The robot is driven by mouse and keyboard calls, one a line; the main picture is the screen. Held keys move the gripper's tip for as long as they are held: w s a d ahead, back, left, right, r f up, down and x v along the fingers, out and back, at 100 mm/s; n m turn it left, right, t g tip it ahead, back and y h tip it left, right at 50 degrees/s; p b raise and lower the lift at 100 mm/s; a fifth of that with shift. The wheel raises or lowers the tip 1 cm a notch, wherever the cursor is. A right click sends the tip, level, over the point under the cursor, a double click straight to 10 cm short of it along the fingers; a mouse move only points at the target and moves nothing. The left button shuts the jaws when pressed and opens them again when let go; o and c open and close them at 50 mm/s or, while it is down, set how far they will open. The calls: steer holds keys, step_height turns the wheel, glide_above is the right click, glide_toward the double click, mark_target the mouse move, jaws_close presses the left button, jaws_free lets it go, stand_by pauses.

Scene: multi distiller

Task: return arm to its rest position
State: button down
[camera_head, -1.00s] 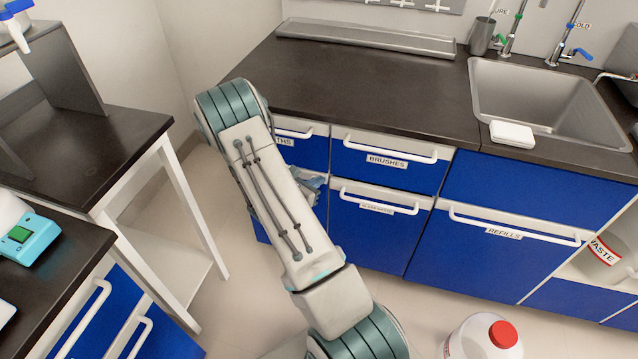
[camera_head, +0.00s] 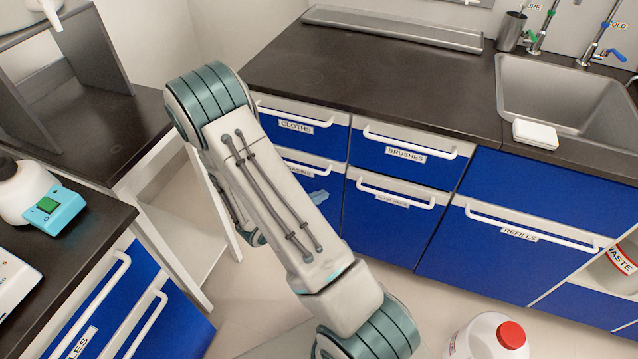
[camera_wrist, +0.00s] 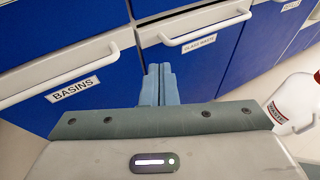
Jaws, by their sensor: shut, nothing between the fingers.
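My gripper (camera_wrist: 159,72) shows in the wrist view as two light blue fingers side by side, shut with nothing between them. It points at the blue drawer fronts. In the head view my arm stretches from the bottom middle up to the left, bent at its teal joint. There the arm hides most of the gripper. A small light blue patch in front of the drawers looks like its fingertips.
The blue BASINS drawer (camera_wrist: 97,110) and GLASS WASTE drawer (camera_wrist: 212,65) are close by. A white jug with a red cap (camera_head: 511,335) stands on the floor at bottom right. A dark worktop (camera_head: 385,80) lies behind; side benches (camera_head: 110,225) are at left.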

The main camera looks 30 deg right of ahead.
steer(key=shift+s+a, duration=0.15)
steer(key=shift+a, duration=0.05)
steer(key=s+a+r+m+g+y+p, duration=0.1)
steer(key=s+r+m+g+y+p, duration=0.2)
steer(key=r, duration=0.4)
steer(key=s+r+m+g+p, duration=0.1)
steer(key=s+r+m+p, duration=0.15)
steer(key=r+m, duration=0.35)
steer(key=s+a+r+m+g+y+p, duration=0.1)
steer(key=s+r+m+g+y+p, duration=0.1)
steer(key=s+r+m, duration=0.35)
steer(key=s+a+r+m+t+y+p, duration=0.2)
steer(key=a+r+m+y+p, duration=0.1)
steer(key=r, duration=0.6)
steer(key=s+a+r+m+t+y+p, duration=0.2)
steer(key=a+r+m+t+y+p, duration=0.1)
steer(key=a+r+y, duration=0.3)
step_height(320, 180, up, 4)
steer(key=shift+a+r+m+p, duration=0.25)
steer(key=shift+a+m+p, duration=0.1)
steer(key=shift+a, duration=0.65)
